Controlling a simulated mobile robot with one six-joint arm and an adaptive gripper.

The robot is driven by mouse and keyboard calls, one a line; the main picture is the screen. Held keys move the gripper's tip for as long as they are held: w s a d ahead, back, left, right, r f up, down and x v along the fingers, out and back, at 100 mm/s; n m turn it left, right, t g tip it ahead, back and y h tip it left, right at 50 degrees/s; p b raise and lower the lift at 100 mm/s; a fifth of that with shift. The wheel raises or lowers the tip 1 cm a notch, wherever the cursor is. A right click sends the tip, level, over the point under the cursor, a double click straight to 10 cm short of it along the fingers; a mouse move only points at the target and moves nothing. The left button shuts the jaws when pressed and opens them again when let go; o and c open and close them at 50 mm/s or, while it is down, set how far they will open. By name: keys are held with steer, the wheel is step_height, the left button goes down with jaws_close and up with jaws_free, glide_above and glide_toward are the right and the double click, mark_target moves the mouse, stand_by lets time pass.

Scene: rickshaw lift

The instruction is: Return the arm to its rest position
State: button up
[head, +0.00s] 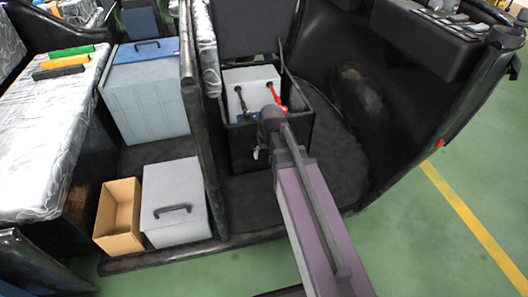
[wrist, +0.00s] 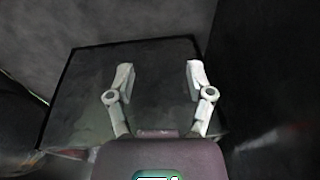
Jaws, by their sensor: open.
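My arm (head: 318,225) reaches from the lower right of the head view to the front side of a black open-topped box in the rickshaw's front compartment. In the wrist view my gripper (wrist: 160,82) shows two pale fingers spread wide with nothing between them. A dark, flat panel lies beyond the fingers.
The black box (head: 243,155) holds a grey battery-like block (head: 245,80) with red and black leads. To the left are a blue-lidded grey box (head: 145,100), a grey box with a handle (head: 175,190) and an open cardboard box (head: 105,232). Green floor at right is clear.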

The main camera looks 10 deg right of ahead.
steer(key=shift+s, duration=0.1)
steer(key=s+g, duration=0.2)
steer(key=s, duration=0.8)
step_height(320, 180, up, 33)
steer(key=p, duration=3.2)
steer(key=shift+w+a+f+h+p, duration=0.15)
steer(key=shift+f+h+p, duration=0.05)
steer(key=shift+h+p, duration=0.2)
